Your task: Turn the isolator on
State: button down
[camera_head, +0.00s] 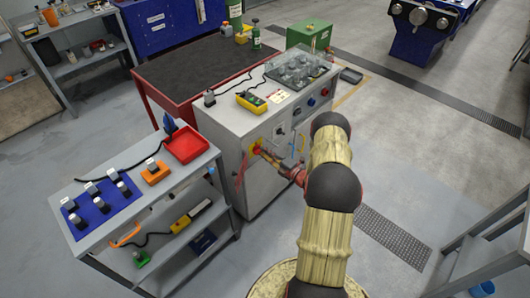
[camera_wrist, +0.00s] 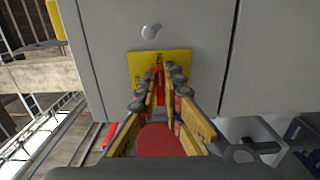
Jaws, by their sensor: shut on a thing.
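The isolator shows in the wrist view as a yellow plate (camera_wrist: 140,62) with a red handle (camera_wrist: 160,88) on the grey cabinet front. The handle looks upright. In the head view the yellow plate (camera_head: 254,147) is on the left part of the cabinet's front. My gripper (camera_wrist: 160,82) has its two fingers on either side of the red handle and is shut on it; in the head view my gripper (camera_head: 262,153) reaches the plate from the right. The fingers hide part of the handle and plate.
The grey cabinet (camera_head: 225,121) carries a yellow pendant (camera_head: 251,102) and a clear cover (camera_head: 298,69) on top. Other controls, including a blue knob (camera_head: 311,101), sit right of the isolator. A grey bench (camera_head: 100,231) with a red tray (camera_head: 186,145) stands close at left.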

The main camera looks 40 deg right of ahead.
jog(key=c, duration=1.9)
grip_release()
jog(key=s, duration=0.8)
jog(key=s+d, duration=0.1)
jog(key=s, duration=0.3)
